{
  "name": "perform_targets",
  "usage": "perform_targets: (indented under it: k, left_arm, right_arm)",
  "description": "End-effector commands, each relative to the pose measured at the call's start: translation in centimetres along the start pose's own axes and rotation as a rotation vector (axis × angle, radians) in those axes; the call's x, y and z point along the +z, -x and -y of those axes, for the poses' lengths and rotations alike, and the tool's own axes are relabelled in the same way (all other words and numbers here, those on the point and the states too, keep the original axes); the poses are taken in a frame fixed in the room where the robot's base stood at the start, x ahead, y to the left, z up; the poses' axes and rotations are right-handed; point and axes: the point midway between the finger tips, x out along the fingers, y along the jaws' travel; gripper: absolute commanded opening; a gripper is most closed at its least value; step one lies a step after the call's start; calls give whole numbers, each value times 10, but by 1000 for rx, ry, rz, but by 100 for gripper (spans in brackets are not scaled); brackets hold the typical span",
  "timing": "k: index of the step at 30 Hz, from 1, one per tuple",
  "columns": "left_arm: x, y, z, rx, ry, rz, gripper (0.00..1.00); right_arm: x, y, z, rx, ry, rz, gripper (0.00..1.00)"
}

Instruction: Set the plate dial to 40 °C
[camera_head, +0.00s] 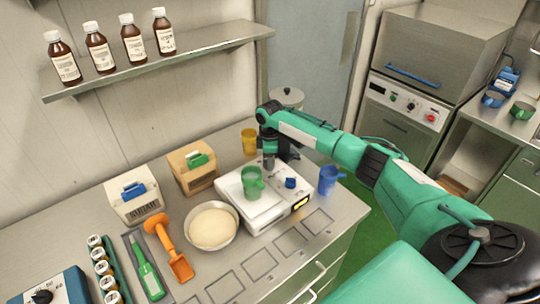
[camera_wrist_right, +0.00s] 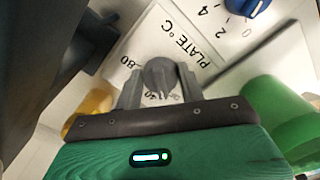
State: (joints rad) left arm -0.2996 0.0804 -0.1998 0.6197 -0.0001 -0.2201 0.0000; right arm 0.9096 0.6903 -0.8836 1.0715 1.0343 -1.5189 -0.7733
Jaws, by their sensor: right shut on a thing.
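The plate dial is a grey knob (camera_wrist_right: 159,76) beside the printed words "PLATE °C" in the right wrist view. My right gripper (camera_wrist_right: 160,88) is shut on it, one finger on each side. "80" shows on its scale; other marks are partly hidden by the fingers, and I cannot read the pointer's setting. In the head view my right gripper (camera_head: 269,158) reaches down to the back of the white hot-plate unit (camera_head: 262,221). A blue knob (camera_head: 291,183) sits on the same unit; in the wrist view (camera_wrist_right: 247,6) it has marks 0, 2 and 4. My left gripper is out of view.
A green cup (camera_head: 252,184) stands on the unit, close to my right gripper. A blue jug (camera_head: 328,179) stands right of it and a yellow cup (camera_head: 249,141) behind. A bowl of pale powder (camera_head: 212,227) and an orange scoop (camera_head: 169,246) lie left.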

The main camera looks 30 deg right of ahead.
Motion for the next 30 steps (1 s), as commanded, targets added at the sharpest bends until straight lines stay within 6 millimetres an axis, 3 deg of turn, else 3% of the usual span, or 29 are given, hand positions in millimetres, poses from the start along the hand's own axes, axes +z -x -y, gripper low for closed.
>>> perform_targets:
  k: [1, 12, 30]
  left_arm:
    - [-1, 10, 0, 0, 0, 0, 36]
    - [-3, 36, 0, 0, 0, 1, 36]
    - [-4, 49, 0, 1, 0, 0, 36]
  right_arm:
    - [0, 4, 1, -3, -40, -1, 17]
    - [-1, 4, 2, -2, -335, -1, 17]
    - [-1, 1, 1, 2, -524, -2, 17]
